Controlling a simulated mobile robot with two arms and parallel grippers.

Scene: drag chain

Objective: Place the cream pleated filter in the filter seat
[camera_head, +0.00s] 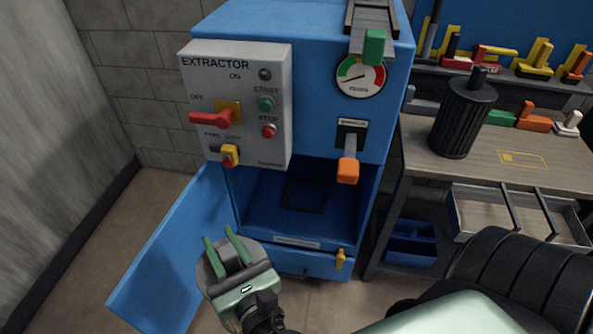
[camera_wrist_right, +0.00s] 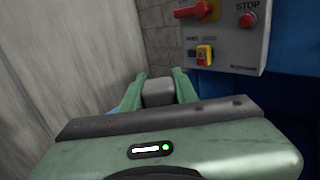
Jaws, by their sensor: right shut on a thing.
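My right gripper (camera_head: 226,243) is at the lower left, in front of the extractor. It is shut on the grey knob of a round grey-capped part, which I take to be the cream pleated filter (camera_head: 207,277). Its side and pleats are hidden below the cap. The knob (camera_wrist_right: 158,92) shows between the fingers in the right wrist view. The filter seat (camera_head: 304,194) appears as a dark square frame on the floor of the open blue chamber. The held part is outside the chamber, left of and nearer than the seat. My left gripper is not in view.
The blue door (camera_head: 172,258) stands open at the left. The control box (camera_head: 236,103) overhangs the chamber's upper left. An orange-tipped lever (camera_head: 348,170) hangs at the opening's top. A dark pleated cylinder (camera_head: 462,120) stands on the workbench (camera_head: 505,165) at the right.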

